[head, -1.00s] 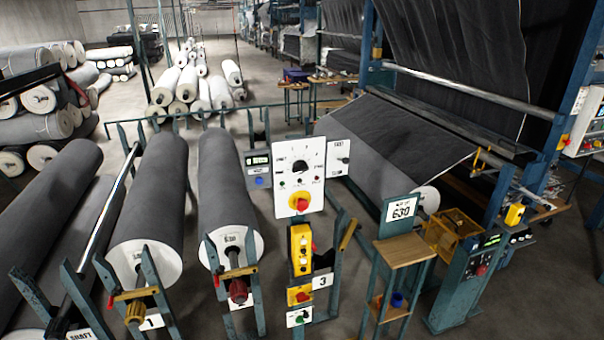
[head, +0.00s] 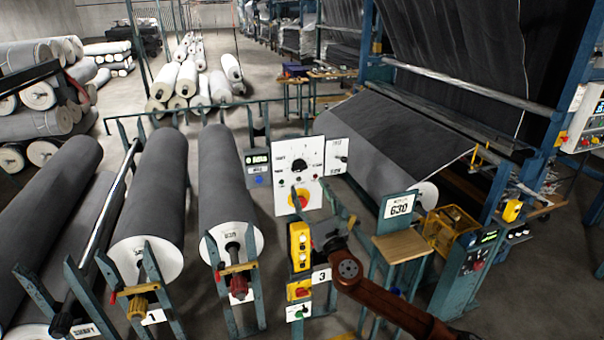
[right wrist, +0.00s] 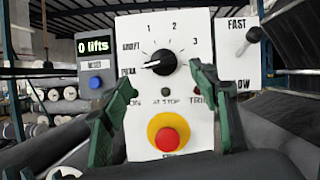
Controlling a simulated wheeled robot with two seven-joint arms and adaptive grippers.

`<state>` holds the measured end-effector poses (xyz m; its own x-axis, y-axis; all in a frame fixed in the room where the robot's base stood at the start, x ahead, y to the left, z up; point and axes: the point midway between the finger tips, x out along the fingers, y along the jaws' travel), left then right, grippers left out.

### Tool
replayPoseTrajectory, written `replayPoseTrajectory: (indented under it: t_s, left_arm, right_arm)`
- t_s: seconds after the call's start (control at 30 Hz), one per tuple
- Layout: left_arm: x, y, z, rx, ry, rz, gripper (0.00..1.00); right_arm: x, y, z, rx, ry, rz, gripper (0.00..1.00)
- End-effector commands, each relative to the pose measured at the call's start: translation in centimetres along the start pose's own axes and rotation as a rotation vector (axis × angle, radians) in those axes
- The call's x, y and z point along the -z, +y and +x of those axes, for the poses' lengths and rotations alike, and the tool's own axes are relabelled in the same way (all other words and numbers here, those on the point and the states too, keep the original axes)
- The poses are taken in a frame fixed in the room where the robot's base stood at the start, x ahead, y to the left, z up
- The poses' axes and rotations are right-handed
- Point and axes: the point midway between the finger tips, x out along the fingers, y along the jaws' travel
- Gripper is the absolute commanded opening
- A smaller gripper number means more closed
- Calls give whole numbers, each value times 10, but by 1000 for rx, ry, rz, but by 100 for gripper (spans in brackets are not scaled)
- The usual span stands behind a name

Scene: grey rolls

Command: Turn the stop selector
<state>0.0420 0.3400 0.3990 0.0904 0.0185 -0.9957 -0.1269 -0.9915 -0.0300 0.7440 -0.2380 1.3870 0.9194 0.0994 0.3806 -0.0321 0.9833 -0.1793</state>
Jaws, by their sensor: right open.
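The stop selector is a black rotary knob on a white panel (head: 299,213) in the head view. It shows close up in the right wrist view as a black knob (right wrist: 160,62), its white pointer aimed left and slightly down. Numbers 1, 2 and 3 sit around it. My right gripper (head: 325,233) is in front of and below the panel in the head view. In the right wrist view its green fingers (right wrist: 162,82) are spread apart and empty, one on each side below the knob, apart from it. My left gripper is not in view.
A red button on a yellow base (right wrist: 168,136) is below the knob. A counter box reading "0 lifts" (right wrist: 96,48) stands left, a lever panel (right wrist: 238,55) right. A yellow button box (head: 300,246) and a small stand (head: 402,246) flank my right arm.

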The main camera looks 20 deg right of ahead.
Motion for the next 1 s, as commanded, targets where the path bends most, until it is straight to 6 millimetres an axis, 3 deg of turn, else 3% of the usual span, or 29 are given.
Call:
replayPoseTrajectory:
  t_s: [0.4,0.8,1.0]
  left_arm:
    - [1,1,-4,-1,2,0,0]
    - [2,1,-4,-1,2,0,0]
    - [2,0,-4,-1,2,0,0]
  right_arm:
    - [1,-1,60,2,3,4,55]
    - [2,-1,68,1,4,6,55]
    - [2,-1,68,1,4,6,41]
